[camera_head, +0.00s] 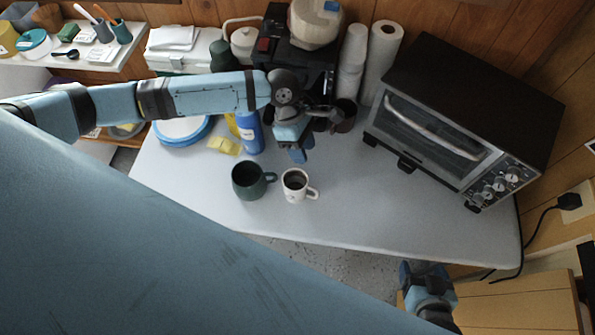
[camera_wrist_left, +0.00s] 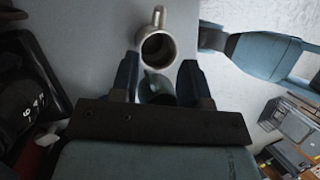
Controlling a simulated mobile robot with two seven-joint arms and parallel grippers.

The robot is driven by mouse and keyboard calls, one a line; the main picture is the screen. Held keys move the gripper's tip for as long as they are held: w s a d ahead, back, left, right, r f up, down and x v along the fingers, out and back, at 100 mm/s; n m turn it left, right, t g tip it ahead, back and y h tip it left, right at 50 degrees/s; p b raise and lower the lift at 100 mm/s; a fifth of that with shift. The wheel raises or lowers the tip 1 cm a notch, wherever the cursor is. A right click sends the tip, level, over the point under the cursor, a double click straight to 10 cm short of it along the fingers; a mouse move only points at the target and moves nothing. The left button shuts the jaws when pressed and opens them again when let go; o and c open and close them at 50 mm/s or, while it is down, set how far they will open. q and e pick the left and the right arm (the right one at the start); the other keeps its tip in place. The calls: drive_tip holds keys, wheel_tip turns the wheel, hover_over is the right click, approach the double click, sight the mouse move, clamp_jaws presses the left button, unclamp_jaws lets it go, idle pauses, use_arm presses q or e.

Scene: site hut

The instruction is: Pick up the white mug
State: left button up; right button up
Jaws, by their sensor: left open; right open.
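The white mug (camera_head: 290,190) stands upright on the grey table, with its handle to the right in the head view. In the left wrist view the white mug (camera_wrist_left: 157,62) is just beyond my fingertips, handle pointing up the picture. A dark green mug (camera_head: 248,190) stands close to its left; it partly shows between my fingers in the wrist view (camera_wrist_left: 152,90). My left gripper (camera_head: 298,154) is open and empty, pointing down above the table, just behind the white mug in the head view. My right gripper (camera_head: 424,270) is open, low beyond the table's front edge.
A toaster oven (camera_head: 460,120) fills the right of the table. The table (camera_head: 385,215) is clear right of the mugs.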

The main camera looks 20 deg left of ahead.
use_arm(q)
drive_tip(key=shift+s+p+x, duration=0.15)
drive_tip(key=shift+p+x, duration=0.05)
drive_tip(key=shift+x, duration=3.05)
drive_tip(key=shift+s+p+x, duration=0.1)
drive_tip(key=shift+p+x, duration=0.05)
drive_tip(key=shift+x, duration=3.1)
clamp_jaws()
